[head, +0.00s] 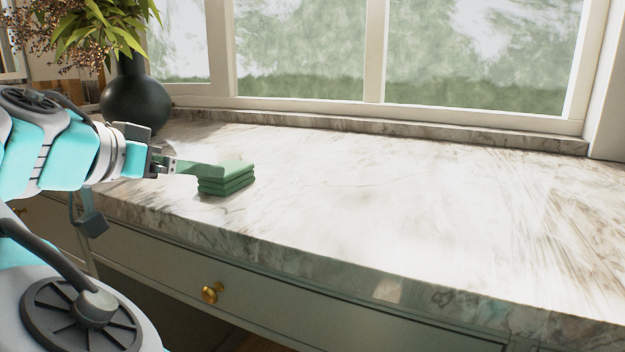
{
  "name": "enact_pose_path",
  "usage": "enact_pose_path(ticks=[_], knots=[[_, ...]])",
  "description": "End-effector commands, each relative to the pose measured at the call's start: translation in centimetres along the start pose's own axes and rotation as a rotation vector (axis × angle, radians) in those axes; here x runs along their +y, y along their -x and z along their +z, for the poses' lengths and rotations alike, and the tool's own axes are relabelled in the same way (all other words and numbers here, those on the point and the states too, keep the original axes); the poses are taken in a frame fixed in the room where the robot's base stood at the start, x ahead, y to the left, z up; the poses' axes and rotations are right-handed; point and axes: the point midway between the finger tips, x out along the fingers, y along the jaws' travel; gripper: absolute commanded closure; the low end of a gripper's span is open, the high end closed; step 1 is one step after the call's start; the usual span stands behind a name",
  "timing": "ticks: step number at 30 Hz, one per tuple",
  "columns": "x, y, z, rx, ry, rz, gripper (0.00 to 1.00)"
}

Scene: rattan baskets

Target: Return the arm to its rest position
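My arm (60,155) reaches in from the left edge, over the front left part of the marble countertop (370,200). My gripper (174,165) points right, at the left side of a folded green cloth stack (226,182). The stack lies flat on the countertop in several layers. A green flap at its upper left reaches to the fingertips. The fingers are small and seen from the side, so I cannot tell whether they touch or grip the cloth.
A dark round vase (135,100) with leaves and berries stands at the back left, close behind my arm. A window (300,50) runs along the back. A drawer with a brass knob (212,292) is below the counter's front edge. The counter's middle and right are clear.

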Motion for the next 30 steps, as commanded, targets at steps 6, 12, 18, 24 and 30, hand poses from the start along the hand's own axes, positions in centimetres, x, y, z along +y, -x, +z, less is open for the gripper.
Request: enact_pose_path(ticks=[6, 12, 18, 24, 30], knots=[[0.1, -3.1, 0.0, -0.002, 0.002, 0.005, 0.00], [0.1, -6.2, 0.0, -0.003, 0.002, 0.004, 0.00], [0.1, -8.4, 0.1, -0.003, 0.002, 0.004, 0.00], [0.0, -9.0, 0.4, -0.001, 0.002, 0.002, 0.00], [0.0, -8.9, 0.3, -0.001, 0.001, 0.001, 0.00]])
